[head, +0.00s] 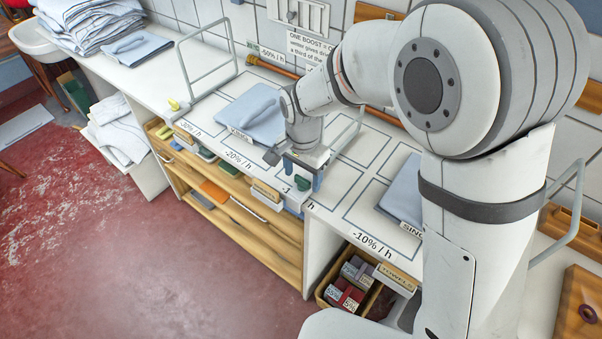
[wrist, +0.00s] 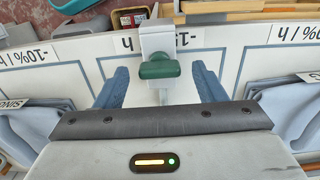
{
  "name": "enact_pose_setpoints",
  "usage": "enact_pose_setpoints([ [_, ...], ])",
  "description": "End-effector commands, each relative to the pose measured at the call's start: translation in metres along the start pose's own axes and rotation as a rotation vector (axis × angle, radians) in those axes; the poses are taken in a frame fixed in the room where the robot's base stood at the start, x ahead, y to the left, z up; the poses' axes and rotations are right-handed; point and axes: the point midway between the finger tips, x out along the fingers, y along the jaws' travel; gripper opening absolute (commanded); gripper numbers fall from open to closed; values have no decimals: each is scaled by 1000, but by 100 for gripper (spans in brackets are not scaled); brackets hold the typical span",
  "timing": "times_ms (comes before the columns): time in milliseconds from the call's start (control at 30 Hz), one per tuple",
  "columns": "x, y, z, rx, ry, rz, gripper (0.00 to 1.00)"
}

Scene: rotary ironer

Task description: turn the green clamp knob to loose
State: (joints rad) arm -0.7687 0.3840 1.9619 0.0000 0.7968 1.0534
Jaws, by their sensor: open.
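The green clamp knob (wrist: 160,68) sits on a pale clamp body (wrist: 158,38) at the edge of the white counter. It also shows small in the head view (head: 302,184), below my wrist. My gripper (wrist: 160,76) is open, with one blue finger to the left of the knob and one to the right. Gaps show between the knob and both fingers, so neither appears to touch it. The exact height of the fingertips against the knob is hard to tell.
The white counter (head: 345,215) carries folded blue cloths (head: 256,114) and marked outlines. Wire hoops (head: 207,55) stand on it. Wooden shelves (head: 240,220) with small boxes are below. A crate (head: 350,285) stands under the counter. The red floor in front is clear.

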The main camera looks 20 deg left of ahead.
Motion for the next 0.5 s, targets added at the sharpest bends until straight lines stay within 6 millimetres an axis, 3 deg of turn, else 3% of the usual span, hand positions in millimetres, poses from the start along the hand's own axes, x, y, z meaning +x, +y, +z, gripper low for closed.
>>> enact_pose_setpoints([
  [333,6,0,0,-1,1,-1,64],
  [500,6,0,0,-1,1,-1,51],
])
